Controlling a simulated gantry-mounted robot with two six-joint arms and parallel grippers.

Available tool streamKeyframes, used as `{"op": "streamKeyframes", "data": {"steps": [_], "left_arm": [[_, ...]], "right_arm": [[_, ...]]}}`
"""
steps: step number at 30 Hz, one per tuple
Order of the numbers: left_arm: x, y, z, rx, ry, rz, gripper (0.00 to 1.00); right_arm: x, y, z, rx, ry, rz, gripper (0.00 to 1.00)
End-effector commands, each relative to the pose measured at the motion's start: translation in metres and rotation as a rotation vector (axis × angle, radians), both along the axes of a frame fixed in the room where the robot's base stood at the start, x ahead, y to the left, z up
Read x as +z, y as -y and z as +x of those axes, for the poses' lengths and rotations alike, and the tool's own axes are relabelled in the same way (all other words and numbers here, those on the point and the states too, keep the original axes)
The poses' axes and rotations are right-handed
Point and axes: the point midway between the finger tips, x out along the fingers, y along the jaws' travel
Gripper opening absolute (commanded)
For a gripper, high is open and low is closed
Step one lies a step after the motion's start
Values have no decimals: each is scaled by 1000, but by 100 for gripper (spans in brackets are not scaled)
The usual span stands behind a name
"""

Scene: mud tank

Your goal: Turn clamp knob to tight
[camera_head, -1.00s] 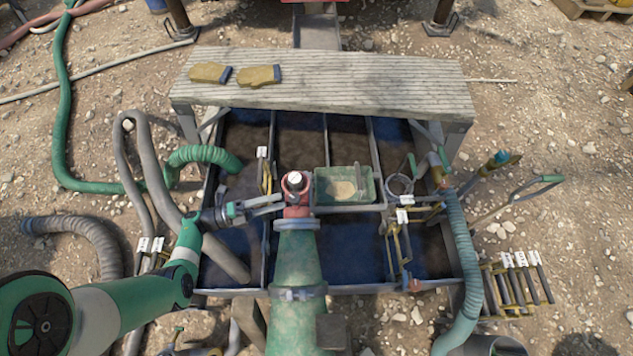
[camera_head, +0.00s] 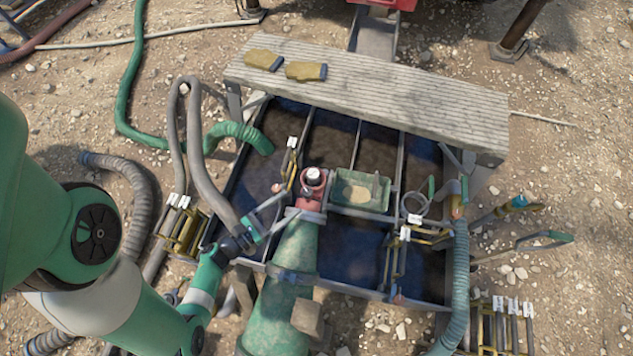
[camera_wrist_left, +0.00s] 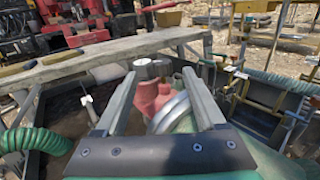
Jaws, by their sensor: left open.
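A red fitting (camera_head: 311,192) with a silver knob (camera_head: 313,176) on top stands at the end of a big green pipe (camera_head: 296,245), at the tank's near middle. Which part is the clamp knob is not marked. My left gripper (camera_head: 291,204) is open and empty, its fingertips just left of and below the red fitting. In the left wrist view, the silver knob (camera_wrist_left: 147,69) and red fitting (camera_wrist_left: 150,97) show between and beyond the two spread fingers (camera_wrist_left: 158,76). No contact is visible. My right gripper is not in view.
A green tray (camera_head: 361,190) sits right of the fitting. A grey hose (camera_head: 196,160) loops at left. Tagged valve handles (camera_head: 398,250) stand to the right.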

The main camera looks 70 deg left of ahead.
Motion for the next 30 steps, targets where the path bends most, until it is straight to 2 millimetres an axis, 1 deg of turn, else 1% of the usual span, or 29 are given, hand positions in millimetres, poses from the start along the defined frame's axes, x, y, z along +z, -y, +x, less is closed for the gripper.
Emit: {"op": "streamKeyframes", "data": {"steps": [8, 10, 13, 15, 18, 21, 25, 30], "left_arm": [[-3, -3, 25, -15, 1, -10, 72], [-2, -8, 35, -12, 3, -5, 72], [-3, -11, 51, -14, 1, -11, 72], [-3, -17, 67, -13, 3, -7, 72], [-2, -23, 85, -10, 3, -9, 72], [-2, -28, 96, -6, 1, -11, 72], [-1, -30, 103, -5, -1, -11, 72], [-1, -30, 104, -4, -1, -11, 72]], "right_arm": [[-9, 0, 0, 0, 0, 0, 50], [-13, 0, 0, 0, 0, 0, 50], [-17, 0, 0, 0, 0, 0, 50], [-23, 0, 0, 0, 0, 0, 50], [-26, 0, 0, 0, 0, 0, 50], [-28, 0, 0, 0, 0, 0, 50], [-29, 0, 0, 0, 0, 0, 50], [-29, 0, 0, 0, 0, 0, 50]]}}
